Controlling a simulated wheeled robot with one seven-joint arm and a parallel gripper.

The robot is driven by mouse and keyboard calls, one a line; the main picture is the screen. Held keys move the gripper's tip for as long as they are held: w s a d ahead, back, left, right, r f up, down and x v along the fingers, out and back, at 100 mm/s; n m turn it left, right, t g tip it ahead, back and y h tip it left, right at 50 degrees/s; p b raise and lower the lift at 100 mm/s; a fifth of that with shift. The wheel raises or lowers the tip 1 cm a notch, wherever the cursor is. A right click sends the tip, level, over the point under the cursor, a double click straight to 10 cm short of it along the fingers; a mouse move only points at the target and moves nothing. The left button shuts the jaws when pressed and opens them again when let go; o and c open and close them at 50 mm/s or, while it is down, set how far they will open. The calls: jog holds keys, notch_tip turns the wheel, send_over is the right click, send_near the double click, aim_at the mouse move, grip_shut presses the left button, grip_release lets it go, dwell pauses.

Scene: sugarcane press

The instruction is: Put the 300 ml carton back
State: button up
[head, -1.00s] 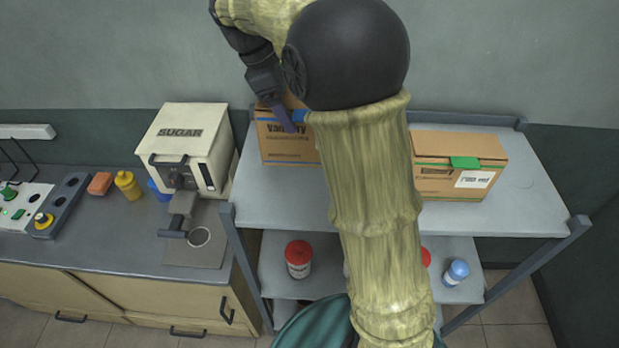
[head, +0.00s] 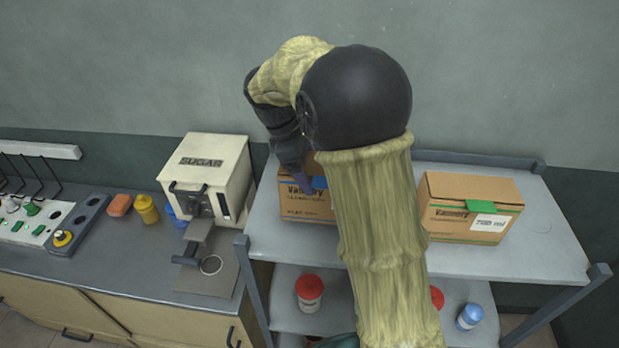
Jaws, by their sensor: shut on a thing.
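A brown cardboard carton (head: 303,205) with a blue tab is at the left of the grey rack's top shelf, partly behind my arm. Its volume label is not visible, so I cannot read 300 ml on it. My gripper (head: 303,182) points down at the carton's top by the blue tab and is shut on it. The fingertips are small and partly hidden. I cannot tell whether the carton's base touches the shelf. A second brown carton (head: 470,210), with a green tab and a label that seems to read 700 ml, stands at the right of the shelf.
The top shelf (head: 520,262) is bare right of the second carton and has a raised back edge. Red-lidded (head: 309,293) and blue-lidded (head: 470,317) jars stand on the lower shelf. A sugar machine (head: 207,180) stands on the counter at left, close to the rack.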

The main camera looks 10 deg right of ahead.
jog(key=shift+w+f, duration=0.1)
jog(key=shift+f, duration=1.6)
jog(key=o, duration=1)
jog(key=v, duration=1.2)
jog(key=shift+b, duration=0.4)
jog(key=shift+d, duration=0.15)
